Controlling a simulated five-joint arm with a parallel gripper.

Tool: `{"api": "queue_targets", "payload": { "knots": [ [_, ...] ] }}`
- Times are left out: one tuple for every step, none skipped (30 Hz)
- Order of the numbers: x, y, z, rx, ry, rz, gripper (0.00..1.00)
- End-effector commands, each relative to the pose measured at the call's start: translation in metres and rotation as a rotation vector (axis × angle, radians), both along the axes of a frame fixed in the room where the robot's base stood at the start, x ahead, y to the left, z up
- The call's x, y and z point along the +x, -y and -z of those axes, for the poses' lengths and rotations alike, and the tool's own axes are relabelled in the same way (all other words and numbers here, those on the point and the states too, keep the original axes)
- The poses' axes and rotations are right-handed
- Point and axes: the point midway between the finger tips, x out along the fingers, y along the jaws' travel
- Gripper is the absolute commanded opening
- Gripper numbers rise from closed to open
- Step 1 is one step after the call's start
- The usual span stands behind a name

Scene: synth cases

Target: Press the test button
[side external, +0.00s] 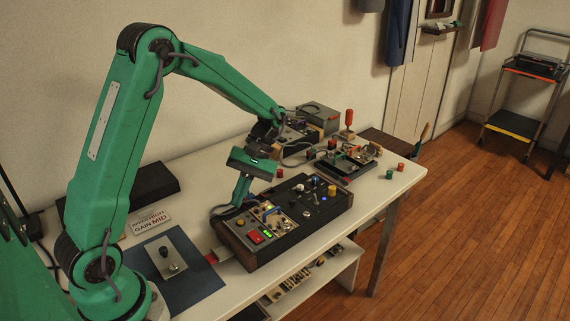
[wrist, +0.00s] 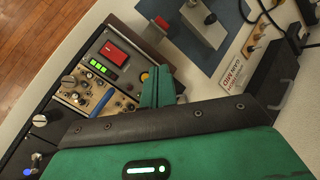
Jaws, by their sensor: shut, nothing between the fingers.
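A dark control panel (side external: 308,228) with wooden ends lies on the white table. It carries a red rectangular button (side external: 256,237) beside a green-lit bar display (side external: 267,233), plus several knobs, a yellow knob (side external: 332,190) and blue lights. In the wrist view the red button (wrist: 114,51) and green bars (wrist: 102,67) show clearly, with a small yellow round button (wrist: 144,76) near my fingers. No test label is legible, so I cannot tell which button is the test one. My gripper (side external: 238,204) is shut and empty, pointing down over the panel's left back part; contact is unclear.
A blue mat (side external: 190,290) with a metal plate and black-knobbed lever (side external: 165,253) lies left of the panel. A sign (side external: 151,221) reading "GAIN MID" lies behind it. A board of parts (side external: 345,162) and a grey box (side external: 318,115) stand farther right. Cables run behind the panel.

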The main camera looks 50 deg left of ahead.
Motion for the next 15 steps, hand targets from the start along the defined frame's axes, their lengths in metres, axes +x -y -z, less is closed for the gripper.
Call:
{"api": "queue_targets", "payload": {
  "knots": [
    [-0.001,0.000,0.006,-0.001,-0.004,0.000,0.00],
    [-0.001,0.000,0.009,-0.001,-0.003,0.000,0.00],
    [-0.001,0.000,0.013,-0.001,-0.003,0.000,0.00],
    [0.000,0.000,0.016,-0.001,-0.003,0.000,0.00],
    [0.000,0.000,0.018,-0.001,-0.003,0.000,0.00],
    [0.000,0.000,0.022,-0.001,-0.003,0.000,0.00],
    [0.000,0.000,0.024,0.000,-0.001,0.000,0.00],
    [0.000,0.000,0.026,0.000,-0.001,0.000,0.00],
    [0.000,0.000,0.029,0.000,-0.001,0.000,0.00],
    [0.000,0.000,0.031,0.000,-0.001,0.000,0.00],
    [0.000,0.000,0.032,0.000,-0.001,0.000,0.00],
    [0.000,0.000,0.034,0.000,0.000,0.000,0.00],
    [0.000,0.000,0.035,0.000,0.000,0.000,0.00],
    [0.000,0.000,0.036,0.000,0.000,0.000,0.00],
    [0.000,0.000,0.037,0.000,0.000,0.000,0.00]
  ]
}}
